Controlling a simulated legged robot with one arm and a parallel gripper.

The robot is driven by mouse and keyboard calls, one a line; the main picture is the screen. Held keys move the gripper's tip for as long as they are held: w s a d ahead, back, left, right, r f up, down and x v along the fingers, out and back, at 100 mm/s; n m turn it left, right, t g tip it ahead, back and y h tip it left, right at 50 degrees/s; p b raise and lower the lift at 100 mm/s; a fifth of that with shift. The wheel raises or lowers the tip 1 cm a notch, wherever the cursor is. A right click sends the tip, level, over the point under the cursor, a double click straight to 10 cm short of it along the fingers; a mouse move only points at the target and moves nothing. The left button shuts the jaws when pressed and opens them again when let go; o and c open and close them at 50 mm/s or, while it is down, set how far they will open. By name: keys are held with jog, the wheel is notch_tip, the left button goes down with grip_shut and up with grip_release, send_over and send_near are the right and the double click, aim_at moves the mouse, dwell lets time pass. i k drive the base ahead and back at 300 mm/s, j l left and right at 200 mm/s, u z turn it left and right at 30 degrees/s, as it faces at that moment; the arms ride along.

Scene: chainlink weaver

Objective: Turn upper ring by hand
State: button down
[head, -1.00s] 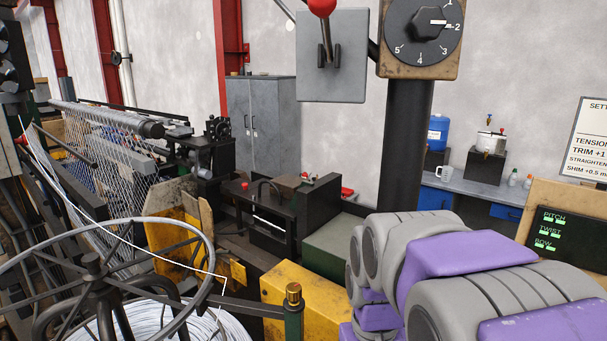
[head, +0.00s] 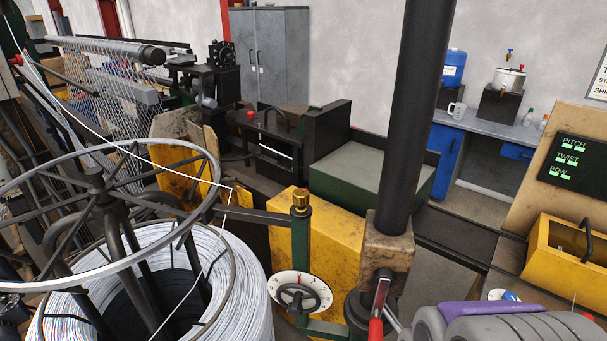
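The upper ring (head: 185,143) is a large grey spoked wheel at the left in the head view, tilted in the picture and cut by the left edge. It sits above a coil of pale wire (head: 245,290) on a dark central post. A thin wire runs across the ring's far right side to the guide arm. Part of my grey and purple arm shows at the bottom right, well apart from the ring. My gripper's fingers are not in view.
A green post with a brass knob (head: 301,199) and a white dial (head: 298,296) stand right of the coil. A thick black column (head: 413,110) and a red-handled lever (head: 377,322) are farther right. A yellow housing (head: 335,220) lies behind.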

aim_at(101, 192)
jog(key=u, duration=2.15)
